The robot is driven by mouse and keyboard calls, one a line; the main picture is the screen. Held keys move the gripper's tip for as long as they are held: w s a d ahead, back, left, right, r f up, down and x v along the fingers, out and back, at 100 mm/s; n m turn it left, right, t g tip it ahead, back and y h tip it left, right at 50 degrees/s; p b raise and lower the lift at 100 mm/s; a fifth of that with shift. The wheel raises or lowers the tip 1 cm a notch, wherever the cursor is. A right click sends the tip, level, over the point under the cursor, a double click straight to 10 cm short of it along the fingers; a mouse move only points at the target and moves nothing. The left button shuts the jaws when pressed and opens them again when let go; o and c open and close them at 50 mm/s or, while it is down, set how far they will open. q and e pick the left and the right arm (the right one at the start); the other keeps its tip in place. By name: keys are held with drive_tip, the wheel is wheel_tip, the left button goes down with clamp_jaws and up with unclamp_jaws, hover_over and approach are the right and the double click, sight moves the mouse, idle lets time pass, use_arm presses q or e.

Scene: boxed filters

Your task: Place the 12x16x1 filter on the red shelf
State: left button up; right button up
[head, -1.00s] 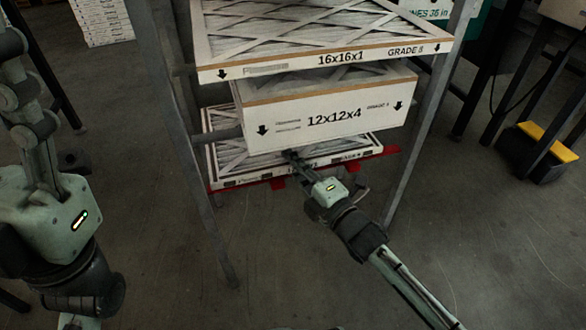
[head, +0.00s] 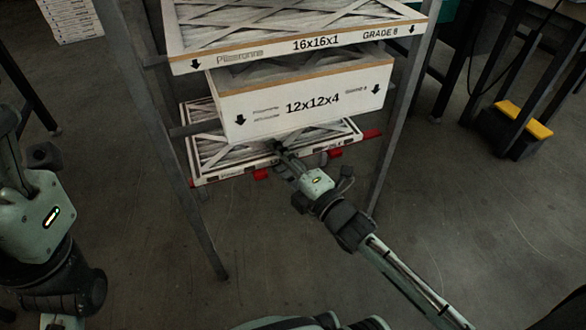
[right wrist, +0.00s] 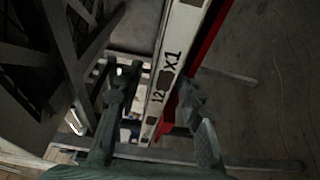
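A white-framed pleated filter (head: 215,160) lies on the red shelf (head: 372,134), the lowest level of the rack, partly hidden under a box. In the right wrist view its long white edge (right wrist: 170,60) shows "12" and "X1", with the middle of the label unclear. My right gripper (head: 279,147) is at the filter's front edge. In the right wrist view my right gripper (right wrist: 153,90) has its fingers apart on either side of that edge, with a gap visible on the left. My left gripper (head: 10,122) is at the left picture edge, partly cut off, away from the rack.
A 12x12x4 filter box (head: 312,103) sits just above the filter, with a 16x16x1 filter (head: 315,43) above it. A grey rack post (head: 170,150) stands left, another (head: 395,120) right. A black and yellow object (head: 515,130) is on the floor at right. The front floor is clear.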

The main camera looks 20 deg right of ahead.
drive_tip(key=p+v, duration=0.1)
drive_tip(key=v, duration=1)
drive_tip(key=shift+p, duration=0.4)
